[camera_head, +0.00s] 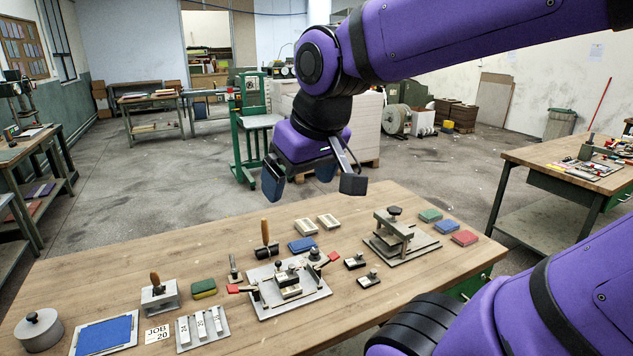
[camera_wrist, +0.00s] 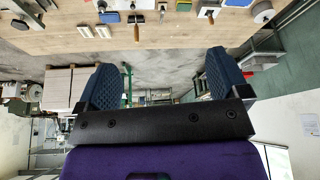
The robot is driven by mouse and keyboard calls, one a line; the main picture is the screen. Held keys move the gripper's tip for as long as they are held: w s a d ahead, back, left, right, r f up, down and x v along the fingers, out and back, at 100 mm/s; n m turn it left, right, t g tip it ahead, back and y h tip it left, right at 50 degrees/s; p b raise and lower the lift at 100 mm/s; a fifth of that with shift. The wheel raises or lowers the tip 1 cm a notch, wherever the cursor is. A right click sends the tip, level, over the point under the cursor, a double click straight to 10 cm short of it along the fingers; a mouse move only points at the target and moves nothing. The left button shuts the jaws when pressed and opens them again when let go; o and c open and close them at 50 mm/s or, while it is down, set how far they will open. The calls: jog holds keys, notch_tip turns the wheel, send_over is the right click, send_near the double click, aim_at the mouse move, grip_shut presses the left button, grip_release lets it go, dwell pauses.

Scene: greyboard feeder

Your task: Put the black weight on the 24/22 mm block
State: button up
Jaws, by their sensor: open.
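My gripper (camera_head: 313,180) hangs open and empty above the far edge of the wooden table. Its two blue pads stand wide apart in the wrist view (camera_wrist: 160,82). A small dark piece with a black knob (camera_head: 355,261) lies right of the central metal fixture plate (camera_head: 262,303); a similar piece (camera_head: 369,278) lies just nearer. I cannot tell which dark piece is the black weight. The fixture carries pale blocks and dark knobbed parts. A tray (camera_head: 186,346) at the front holds three white numbered bars. The numbers are too small to read surely, so I cannot pick out the 24/22 mm block.
A clamp press (camera_head: 394,232) stands right of the fixture. A round metal pot (camera_head: 38,331) and a JOB 20 card (camera_head: 157,334) are at left.

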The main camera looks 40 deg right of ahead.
jog(key=shift+t, duration=0.3)
jog(key=shift+s+a+r, duration=0.15)
jog(key=shift+s, duration=0.6)
jog(key=shift+s+a+r, duration=0.1)
jog(key=shift+s, duration=0.7)
jog(key=shift+s+a+r, duration=0.15)
jog(key=shift+s, duration=0.6)
